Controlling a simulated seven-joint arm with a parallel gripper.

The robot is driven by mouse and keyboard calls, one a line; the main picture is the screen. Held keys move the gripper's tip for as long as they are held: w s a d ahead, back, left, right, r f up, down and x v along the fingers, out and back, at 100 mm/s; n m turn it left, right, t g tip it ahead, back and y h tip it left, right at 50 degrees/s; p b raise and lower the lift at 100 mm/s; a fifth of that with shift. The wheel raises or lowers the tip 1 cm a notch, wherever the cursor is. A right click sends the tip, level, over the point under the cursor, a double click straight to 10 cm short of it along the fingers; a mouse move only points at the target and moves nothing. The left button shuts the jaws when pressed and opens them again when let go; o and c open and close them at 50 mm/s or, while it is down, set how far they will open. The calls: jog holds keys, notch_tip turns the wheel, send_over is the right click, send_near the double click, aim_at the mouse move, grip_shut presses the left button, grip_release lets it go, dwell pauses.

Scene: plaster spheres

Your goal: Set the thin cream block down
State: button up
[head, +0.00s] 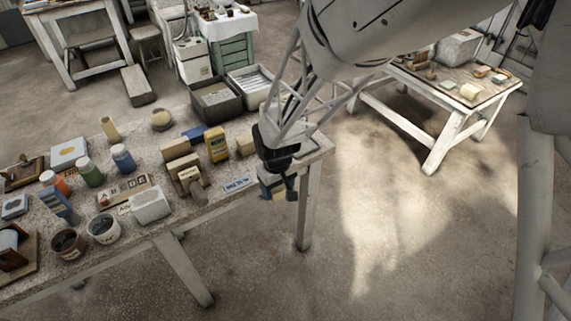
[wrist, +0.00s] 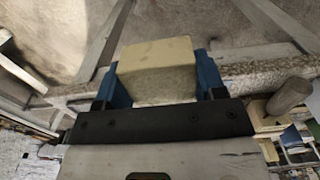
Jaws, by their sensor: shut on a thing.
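My gripper (head: 278,188) is at the right end of the long work table (head: 215,195), beside its corner. In the wrist view my gripper (wrist: 158,88) has its blue fingers shut on the sides of a cream block (wrist: 158,55). The block's pale top and a greyer, rough face show. In the head view the held block is mostly hidden by the fingers. From these views I cannot tell its height against the table top.
Tan blocks (head: 175,149), a yellow container (head: 216,144) and a small label plate (head: 239,184) lie left of my gripper. Bottles (head: 122,158), tins (head: 103,228) and a white block (head: 150,206) stand farther left. Grey crates (head: 215,100) are behind. Another table (head: 450,100) stands at right.

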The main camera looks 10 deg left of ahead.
jog(key=w+d+r, duration=0.1)
jog(key=w, duration=1.2)
jog(key=w+r, duration=0.2)
jog(key=w, duration=1.1)
jog(key=shift+d+r, duration=0.15)
jog(key=shift+d, duration=0.25)
jog(key=shift+f, duration=2.8)
jog(key=shift+f, duration=1.15)
jog(key=o, duration=1.1)
jog(key=shift+f, duration=0.1)
